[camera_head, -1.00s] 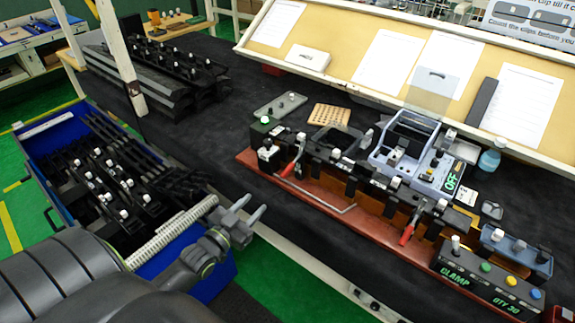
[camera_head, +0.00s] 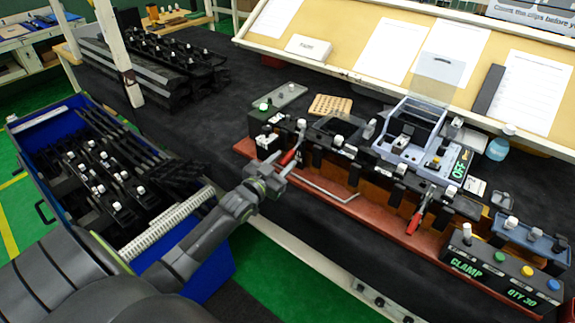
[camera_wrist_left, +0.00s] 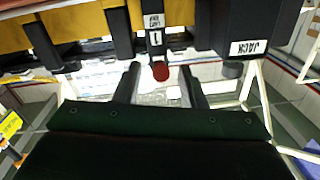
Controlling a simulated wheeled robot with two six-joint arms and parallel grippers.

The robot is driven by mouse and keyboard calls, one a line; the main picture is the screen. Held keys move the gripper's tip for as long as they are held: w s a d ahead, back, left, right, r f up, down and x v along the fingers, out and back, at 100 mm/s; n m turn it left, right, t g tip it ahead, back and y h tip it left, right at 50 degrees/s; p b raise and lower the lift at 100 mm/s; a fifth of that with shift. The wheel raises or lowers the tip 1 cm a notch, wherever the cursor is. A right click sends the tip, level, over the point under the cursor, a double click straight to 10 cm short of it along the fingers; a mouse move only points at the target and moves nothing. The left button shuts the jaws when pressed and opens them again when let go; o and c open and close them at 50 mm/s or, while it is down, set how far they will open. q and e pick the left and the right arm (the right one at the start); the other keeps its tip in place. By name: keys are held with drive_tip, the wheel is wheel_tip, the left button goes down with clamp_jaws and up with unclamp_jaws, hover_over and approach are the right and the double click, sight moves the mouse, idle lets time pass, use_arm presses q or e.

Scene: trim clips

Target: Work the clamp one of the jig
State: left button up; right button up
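The jig (camera_head: 345,195) is a long red-brown base with a row of black fixtures. Clamp one is at its left end, with a red handle (camera_head: 289,157); a label reading "1" shows beside the red handle tip (camera_wrist_left: 161,72) in the left wrist view. My left gripper (camera_head: 277,174) is at the jig's front left edge, close to that handle. In the wrist view its two fingers (camera_wrist_left: 161,80) are apart, with the red tip between them; contact is not visible. A second red-handled clamp (camera_head: 414,222) stands further right. My right gripper is not in view.
A block labelled JACK (camera_wrist_left: 250,46) is beside clamp one in the wrist view. A bent grey rod (camera_head: 325,190) lies along the jig's front. A blue bin (camera_head: 215,265) of black clips stands left. A button box marked CLAMP (camera_head: 500,275) is at right.

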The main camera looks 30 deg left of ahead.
use_arm(q)
drive_tip(key=shift+w, duration=1.45)
clamp_jaws()
